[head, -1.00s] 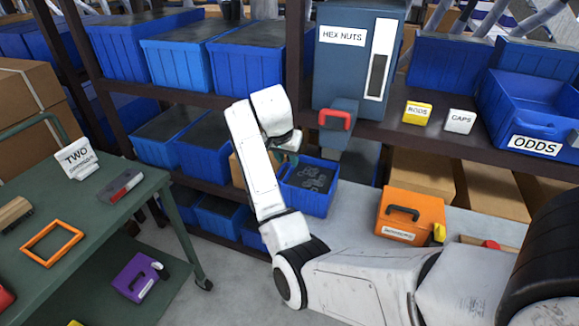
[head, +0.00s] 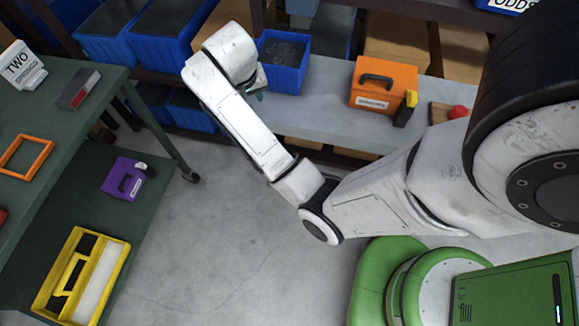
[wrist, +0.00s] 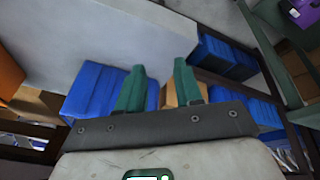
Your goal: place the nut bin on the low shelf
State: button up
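The nut bin, an open blue bin (head: 283,65) with dark nut-like pieces inside, stands upright on the grey bench in the head view. It also seems to be the blue shape (wrist: 88,92) left of my fingers in the wrist view. My gripper (wrist: 160,75) has two green fingers spread apart with nothing between them. In the head view its fingertips (head: 260,92) show just left of the bin; whether they touch it I cannot tell. The green trolley's low shelf (head: 75,205) holds a purple box (head: 125,178) and a yellow tray (head: 50,292).
An orange case (head: 383,84) stands on the grey bench (head: 320,108) right of the bin. The trolley's top (head: 75,120) carries a "TWO" sign (head: 22,68) and an orange frame (head: 25,157). Floor (head: 220,240) between trolley and bench is clear.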

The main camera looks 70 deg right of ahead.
jog(key=s+a+f+n, duration=0.2)
jog(key=s+a+f, duration=0.1)
jog(key=s+a, duration=0.1)
jog(key=s+a+f+n+y, duration=0.1)
jog(key=s+a+f+n, duration=0.2)
jog(key=a, duration=0.3)
jog(key=shift+s+a+f, duration=0.3)
jog(key=shift+s+f, duration=0.05)
jog(key=shift+f, duration=0.05)
jog(key=s+a+n, duration=0.1)
jog(key=s+a, duration=0.2)
jog(key=s+a+f+n+y, duration=0.1)
jog(key=s+a+n, duration=0.1)
jog(key=s, duration=0.1)
jog(key=s+a+f+n+y, duration=0.1)
jog(key=s+a+n, duration=0.1)
jog(key=s+a, duration=0.1)
jog(key=shift+a+f, duration=0.15)
jog(key=shift+a, duration=0.15)
jog(key=shift+c, duration=0.7)
jog(key=shift+s+a, duration=0.1)
jog(key=shift+c, duration=0.9)
